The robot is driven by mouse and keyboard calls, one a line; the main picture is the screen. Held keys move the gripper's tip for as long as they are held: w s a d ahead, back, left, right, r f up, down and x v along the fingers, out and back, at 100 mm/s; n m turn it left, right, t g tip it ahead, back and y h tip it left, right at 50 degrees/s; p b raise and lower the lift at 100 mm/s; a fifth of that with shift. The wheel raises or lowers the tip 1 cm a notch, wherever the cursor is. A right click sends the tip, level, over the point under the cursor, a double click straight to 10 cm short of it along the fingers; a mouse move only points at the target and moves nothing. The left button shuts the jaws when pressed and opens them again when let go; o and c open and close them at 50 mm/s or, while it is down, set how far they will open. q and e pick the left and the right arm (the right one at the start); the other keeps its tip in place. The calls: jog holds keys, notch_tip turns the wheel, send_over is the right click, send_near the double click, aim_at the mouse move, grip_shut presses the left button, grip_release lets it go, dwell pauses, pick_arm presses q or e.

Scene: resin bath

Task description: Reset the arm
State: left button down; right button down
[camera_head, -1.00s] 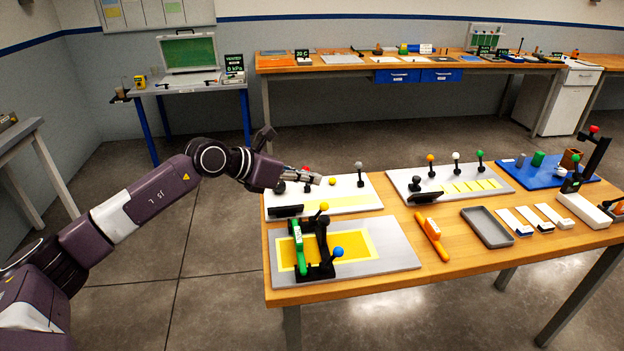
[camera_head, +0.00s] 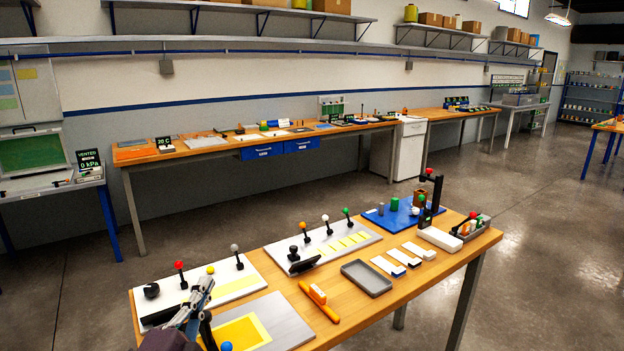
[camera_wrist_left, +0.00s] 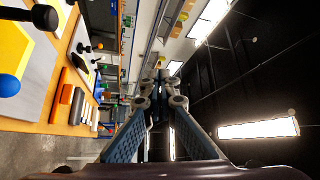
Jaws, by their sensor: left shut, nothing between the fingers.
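My left gripper (camera_head: 204,284) is at the lower left of the head view, in front of the left white board (camera_head: 229,289) on the near wooden table. Its fingers are shut and hold nothing. In the left wrist view the fingers (camera_wrist_left: 160,80) come together in the middle, with the ceiling lights beyond and the table off to the left side. Most of my left arm is outside the head view. My right gripper is not in view.
The wooden table (camera_head: 385,311) carries a grey board with a yellow patch (camera_head: 242,334), an orange-handled tool (camera_head: 318,294), a grey tray (camera_head: 367,278), a second lever board (camera_head: 352,231) and a blue board (camera_head: 378,214). Open floor (camera_head: 545,260) lies to the right.

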pick_arm(q)
jog(key=s+a+f+n+g+y, duration=0.2)
jog(key=s+f+n+g+y, duration=0.15)
jog(key=s+f+n, duration=0.5)
jog(key=s+a+f+n+g+y, duration=0.25)
jog(key=s+f+g, duration=0.25)
jog(key=f, duration=0.7)
jog(key=s+d+f+n+g+h, duration=0.25)
jog(key=s+f+g, duration=0.2)
jog(key=s, duration=0.55)
jog(key=s+d+f+n+g+h, duration=0.1)
jog(key=s+d+f+g, duration=0.3)
jog(key=s, duration=0.6)
notch_tip(320, 180, down, 28)
jog(key=s+a, duration=0.1)
jog(key=s, duration=0.1)
jog(key=s+a+f+g, duration=0.2)
jog(key=s+a+f, duration=0.1)
jog(key=s+f, duration=1.2)
jog(key=shift+s, duration=0.9)
jog(key=shift+m, duration=0.25)
